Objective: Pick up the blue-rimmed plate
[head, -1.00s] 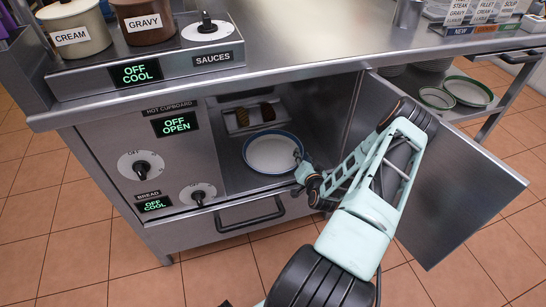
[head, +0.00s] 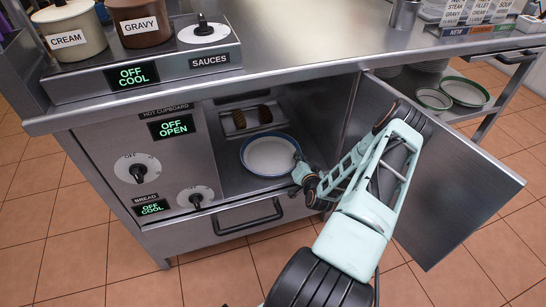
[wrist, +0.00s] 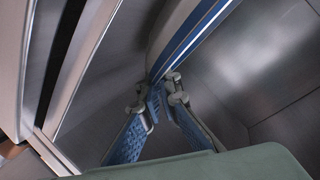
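The blue-rimmed plate (head: 269,156) is white with a blue edge. It is inside the open hot cupboard (head: 217,160), near the front. In the wrist view the plate's blue rim (wrist: 193,40) runs down to my fingertips. My gripper (head: 298,172) is at the plate's right edge. In the wrist view the two blue-padded fingers of my gripper (wrist: 163,94) come close together at the rim, with the rim between the tips. The gripper looks shut on the rim. I cannot tell whether the plate is clear of the cupboard floor.
A rack with brown bread pieces (head: 265,114) is behind the plate. The open cupboard door (head: 455,185) stands right of my arm. Green-rimmed plates (head: 466,91) are on a shelf at the right. The countertop (head: 300,45) overhangs the cupboard.

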